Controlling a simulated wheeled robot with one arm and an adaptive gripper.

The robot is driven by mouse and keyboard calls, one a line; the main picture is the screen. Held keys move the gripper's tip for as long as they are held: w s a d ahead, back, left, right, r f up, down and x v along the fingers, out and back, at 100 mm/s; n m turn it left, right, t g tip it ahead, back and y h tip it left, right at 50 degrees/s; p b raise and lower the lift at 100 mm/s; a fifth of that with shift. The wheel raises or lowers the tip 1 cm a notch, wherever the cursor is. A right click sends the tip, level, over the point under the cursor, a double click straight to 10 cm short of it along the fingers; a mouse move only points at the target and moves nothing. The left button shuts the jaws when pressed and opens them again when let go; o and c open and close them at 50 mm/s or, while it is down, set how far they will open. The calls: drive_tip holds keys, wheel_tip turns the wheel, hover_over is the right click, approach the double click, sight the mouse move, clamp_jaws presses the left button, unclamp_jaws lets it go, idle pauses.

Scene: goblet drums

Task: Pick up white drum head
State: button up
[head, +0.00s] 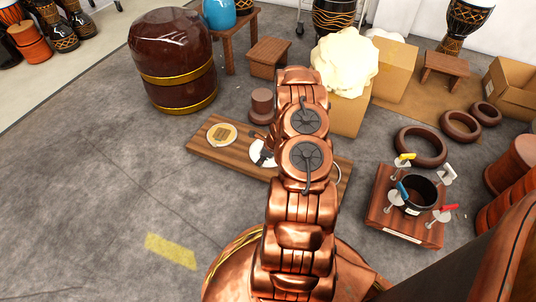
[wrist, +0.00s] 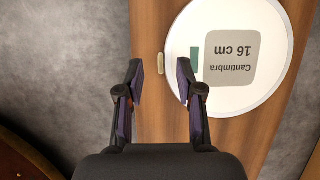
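The white drum head (wrist: 275,50) is a flat white disc with a grey label reading "Cantimbra 16 cm", lying on a wooden board (wrist: 151,20). In the head view the drum head (head: 257,157) shows only in part, because my copper arm covers its right side. My gripper (wrist: 158,85) is open and empty above the board in the wrist view. Its right finger overlaps the left edge of the disc in the picture, and its left finger is over the board's left edge. I cannot tell the height above the disc. In the head view the gripper is mostly hidden.
A tan round piece (head: 221,135) lies on the board's left part. A clamp stand with a black ring (head: 405,230) sits at right, near brown rings (head: 420,146). The floor at left is clear.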

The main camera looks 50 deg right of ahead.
drive_tip(key=shift+b+x, duration=0.6)
drive_tip(key=shift+x, duration=1.15)
drive_tip(key=shift+c, duration=0.4)
clamp_jaws()
